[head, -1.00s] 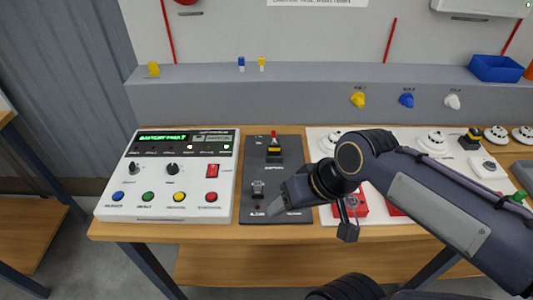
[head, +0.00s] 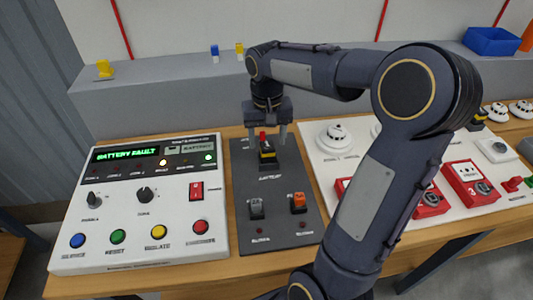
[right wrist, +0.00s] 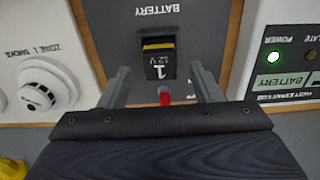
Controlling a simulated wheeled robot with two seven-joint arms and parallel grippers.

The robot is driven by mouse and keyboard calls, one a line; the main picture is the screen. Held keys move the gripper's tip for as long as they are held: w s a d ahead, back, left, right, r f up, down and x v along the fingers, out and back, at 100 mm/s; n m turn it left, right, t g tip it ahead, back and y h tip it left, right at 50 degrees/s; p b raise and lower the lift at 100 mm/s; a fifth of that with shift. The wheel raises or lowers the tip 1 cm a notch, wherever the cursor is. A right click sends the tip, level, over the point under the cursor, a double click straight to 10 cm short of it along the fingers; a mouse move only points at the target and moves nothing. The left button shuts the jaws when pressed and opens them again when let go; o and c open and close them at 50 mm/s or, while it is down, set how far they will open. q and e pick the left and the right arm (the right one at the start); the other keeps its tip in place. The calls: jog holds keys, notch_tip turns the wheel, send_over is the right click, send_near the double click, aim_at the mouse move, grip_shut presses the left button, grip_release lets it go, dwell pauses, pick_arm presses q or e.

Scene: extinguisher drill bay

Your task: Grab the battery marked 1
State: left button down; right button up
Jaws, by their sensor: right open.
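The battery marked 1 (head: 267,153) is a black block with a yellow band, seated upright on the dark grey panel (head: 242,185). In the right wrist view the battery (right wrist: 158,62) shows its "1" and "12 V" label, upside down. My right gripper (head: 266,136) points down over the battery. Its fingers are open, one on each side of it. In the right wrist view the right gripper (right wrist: 160,80) has a visible gap between each finger and the battery. A small red part (right wrist: 164,96) shows at the battery's wall-side end. My left gripper is not in view.
A white alarm console (head: 140,205) left of the panel reads "BATTERY FAULT". Grey (head: 256,208) and orange (head: 298,203) switches stand on the panel nearer me. A white board with detectors (head: 335,138) and red call points (head: 470,182) lies right. A grey ledge (head: 160,95) runs behind.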

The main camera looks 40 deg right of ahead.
jog(key=shift+f, duration=1.4)
jog(key=c, duration=1.3)
jog(key=shift+o, duration=0.2)
jog(key=shift+r, duration=0.15)
